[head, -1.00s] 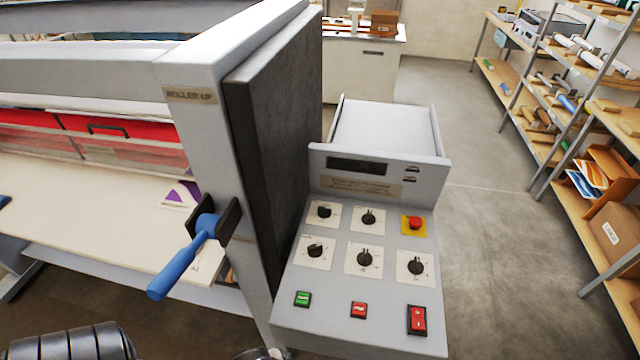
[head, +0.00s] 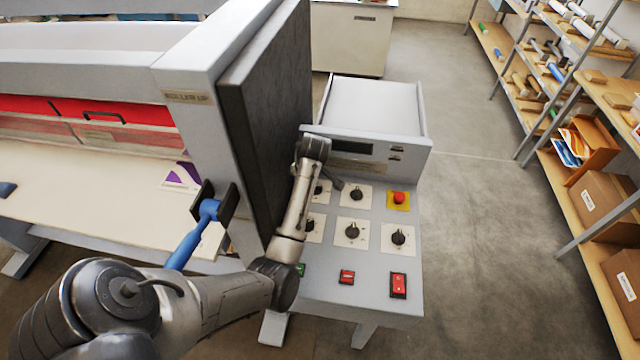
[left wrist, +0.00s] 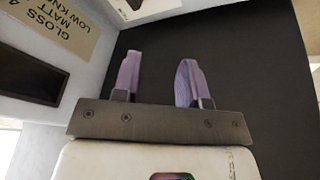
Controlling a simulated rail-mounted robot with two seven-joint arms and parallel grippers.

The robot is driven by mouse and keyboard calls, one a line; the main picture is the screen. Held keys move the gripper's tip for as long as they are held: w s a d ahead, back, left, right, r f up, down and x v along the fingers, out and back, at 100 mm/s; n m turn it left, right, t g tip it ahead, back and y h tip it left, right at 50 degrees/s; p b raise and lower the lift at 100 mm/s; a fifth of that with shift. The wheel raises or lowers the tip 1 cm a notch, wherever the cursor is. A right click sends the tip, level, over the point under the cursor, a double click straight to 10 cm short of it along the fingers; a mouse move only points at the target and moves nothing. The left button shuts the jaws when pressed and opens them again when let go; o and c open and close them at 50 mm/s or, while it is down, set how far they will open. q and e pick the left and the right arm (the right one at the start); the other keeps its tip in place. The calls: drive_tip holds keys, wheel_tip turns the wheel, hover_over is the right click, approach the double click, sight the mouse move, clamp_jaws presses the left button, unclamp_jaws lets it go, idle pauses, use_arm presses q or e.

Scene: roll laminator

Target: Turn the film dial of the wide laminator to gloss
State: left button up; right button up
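The wide laminator's sloped control panel (head: 375,279) shows several black dials on white plates in the head view. They include an upper middle dial (head: 356,194), a lower middle dial (head: 351,232) and a lower right dial (head: 398,238). Their lettering is too small to read, so I cannot tell which is the film dial. My left arm reaches over the panel's left side and partly covers the left dials. In the left wrist view my left gripper (left wrist: 160,80) is open and empty, its purple fingertips apart before a dark surface. A label (left wrist: 62,25) reading "GLOSS" and "MATT" appears upside down. My right gripper is not in view.
The laminator's tall dark side panel (head: 255,110) rises close left of the controls. A blue-handled lever (head: 190,242) stands left of it. A red emergency button (head: 399,198) and a red switch (head: 398,285) are on the panel. The floor to the right is clear up to shelving.

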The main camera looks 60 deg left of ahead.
use_arm(q)
drive_tip(key=w+a+r+n+h, duration=0.2)
drive_tip(key=w+r+n+h, duration=0.2)
drive_tip(key=w+n, duration=0.25)
drive_tip(key=f, duration=1.3)
drive_tip(key=shift+s+d+f+p, duration=0.15)
drive_tip(key=shift+d+f+p, duration=0.15)
clamp_jaws()
